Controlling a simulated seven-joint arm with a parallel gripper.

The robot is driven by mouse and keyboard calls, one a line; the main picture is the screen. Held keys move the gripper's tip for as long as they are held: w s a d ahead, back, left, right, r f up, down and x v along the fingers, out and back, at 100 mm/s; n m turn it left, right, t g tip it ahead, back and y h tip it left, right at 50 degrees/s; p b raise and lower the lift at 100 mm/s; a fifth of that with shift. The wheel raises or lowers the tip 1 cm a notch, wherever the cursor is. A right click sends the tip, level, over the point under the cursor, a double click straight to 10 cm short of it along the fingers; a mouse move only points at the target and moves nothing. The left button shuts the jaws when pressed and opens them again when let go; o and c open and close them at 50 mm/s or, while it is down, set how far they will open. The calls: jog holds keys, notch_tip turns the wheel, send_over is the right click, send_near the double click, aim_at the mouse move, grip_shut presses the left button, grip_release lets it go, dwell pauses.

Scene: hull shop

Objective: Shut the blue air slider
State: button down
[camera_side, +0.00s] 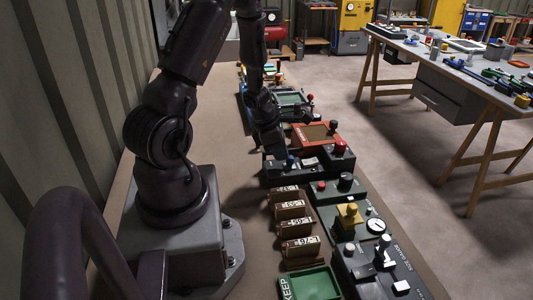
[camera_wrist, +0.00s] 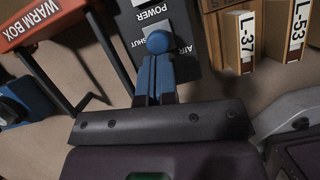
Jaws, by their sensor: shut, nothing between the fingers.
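The blue air slider's round knob (camera_wrist: 158,41) shows in the wrist view on a dark panel (camera_wrist: 188,62), beside the labels AIR and SHUT. My gripper (camera_wrist: 156,66) is shut, its two fingers side by side, with tips right at the knob. Nothing shows between the fingers. I cannot tell whether the tips touch the knob, and the slider's track is mostly hidden. In the side view the blue knob (camera_side: 290,161) is a small spot on the dark panel (camera_side: 310,172), close to my gripper (camera_side: 279,150).
An orange-red warm box (camera_side: 315,134) stands behind the panel; its handle (camera_wrist: 85,100) shows in the wrist view. A green KEEP tray (camera_side: 310,284) and a panel with a gauge (camera_side: 376,226) lie nearer.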

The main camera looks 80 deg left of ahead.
jog(key=shift+w, duration=0.25)
jog(key=shift+s, duration=0.1)
jog(key=s, duration=0.3)
jog(key=shift+s+a+r, duration=0.1)
jog(key=shift+s+a, duration=0.2)
jog(key=shift+s, duration=0.1)
jog(key=v, duration=1)
jog(key=shift+s, duration=0.1)
